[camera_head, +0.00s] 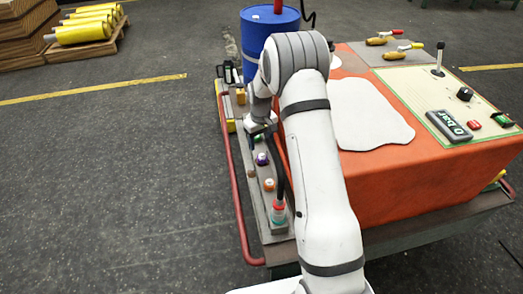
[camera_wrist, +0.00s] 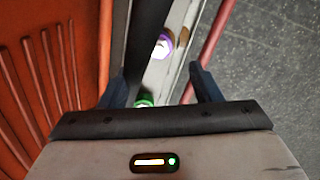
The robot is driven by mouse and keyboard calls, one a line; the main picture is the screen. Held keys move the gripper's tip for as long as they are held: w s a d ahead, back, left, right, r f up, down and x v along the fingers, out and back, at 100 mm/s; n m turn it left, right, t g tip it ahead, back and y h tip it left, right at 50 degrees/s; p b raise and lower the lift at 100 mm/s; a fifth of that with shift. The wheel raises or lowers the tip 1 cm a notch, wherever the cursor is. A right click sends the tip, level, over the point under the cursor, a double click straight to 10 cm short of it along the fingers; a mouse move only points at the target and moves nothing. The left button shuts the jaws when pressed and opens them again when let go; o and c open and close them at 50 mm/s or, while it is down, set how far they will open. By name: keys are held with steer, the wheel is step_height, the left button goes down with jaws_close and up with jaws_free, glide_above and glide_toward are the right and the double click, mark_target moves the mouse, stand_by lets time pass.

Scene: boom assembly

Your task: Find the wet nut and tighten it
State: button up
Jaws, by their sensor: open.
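Several small coloured fittings stand in a row on the grey ledge (camera_head: 240,148) along the left side of the orange unit. They include a purple one (camera_head: 262,159), an orange one (camera_head: 268,184) and a green one (camera_head: 258,138). I cannot tell which is a wet nut. My gripper (camera_head: 258,126) is over the ledge near the green fitting, partly hidden by my arm. In the wrist view it is open (camera_wrist: 160,88). The purple-ringed fitting (camera_wrist: 163,46) shows beyond the fingertips; the green one (camera_wrist: 144,101) is partly hidden behind the gripper body.
A dark hose (camera_wrist: 148,40) runs beside the fittings. A red rail (camera_head: 235,190) borders the ledge. The orange unit (camera_head: 390,185) carries a panel with an "O Bar" display (camera_head: 448,126). A blue drum (camera_head: 268,35) stands behind.

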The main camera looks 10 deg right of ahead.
mark_target(261, 157)
steer(key=shift+f+n, duration=0.2)
steer(key=shift+n, duration=0.1)
step_height(261, 157, down, 8)
steer(key=shift+d+r+b, duration=0.1)
steer(key=shift+r+b, duration=0.15)
steer(key=shift+b, duration=0.65)
steer(key=shift+c, duration=0.5)
steer(key=c, duration=0.9)
